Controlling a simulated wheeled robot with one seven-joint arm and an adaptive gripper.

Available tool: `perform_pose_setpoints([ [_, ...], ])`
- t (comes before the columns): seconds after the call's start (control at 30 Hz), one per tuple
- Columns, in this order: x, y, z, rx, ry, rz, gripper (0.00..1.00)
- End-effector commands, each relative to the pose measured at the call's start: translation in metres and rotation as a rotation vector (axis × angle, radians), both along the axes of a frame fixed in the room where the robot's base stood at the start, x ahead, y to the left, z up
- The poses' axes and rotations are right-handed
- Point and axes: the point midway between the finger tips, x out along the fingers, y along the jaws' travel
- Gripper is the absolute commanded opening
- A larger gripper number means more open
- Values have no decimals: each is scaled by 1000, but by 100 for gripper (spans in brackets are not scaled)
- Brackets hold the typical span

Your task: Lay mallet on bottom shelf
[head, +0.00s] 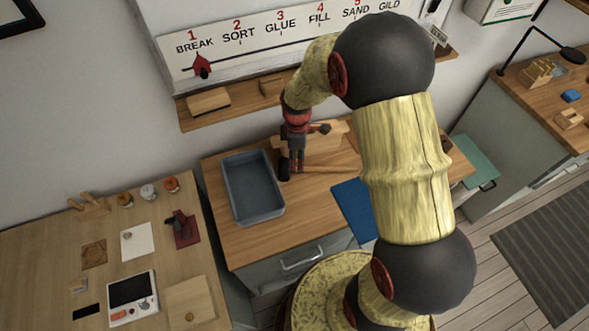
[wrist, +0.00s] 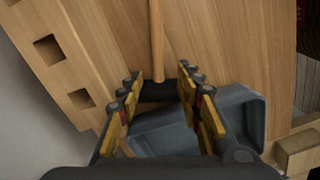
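The mallet lies on the middle workbench with its black head (head: 284,166) beside the blue-grey tray and its wooden handle (head: 332,169) pointing right. In the wrist view the handle (wrist: 156,40) runs up the picture from the black head (wrist: 158,91). My gripper (head: 297,168) points down at the mallet's head end. Its fingers (wrist: 160,88) are wide apart, one at each end of the black head; contact is not clear. A wall shelf (head: 232,107) runs behind the bench; whether it is the bottom shelf cannot be told.
The blue-grey tray (head: 252,188) stands close left of the mallet and also shows in the wrist view (wrist: 235,108). A wooden piece (head: 318,140) stands behind the handle. Wooden blocks (head: 208,100) sit on the wall shelf. A blue mat (head: 354,208) lies at the bench front.

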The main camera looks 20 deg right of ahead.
Motion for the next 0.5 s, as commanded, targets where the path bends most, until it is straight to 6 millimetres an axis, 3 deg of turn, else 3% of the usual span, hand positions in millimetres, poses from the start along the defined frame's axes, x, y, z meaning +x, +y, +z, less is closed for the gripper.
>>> perform_pose_setpoints([
  [0.5,2,-2,-56,0,-1,-2,36],
])
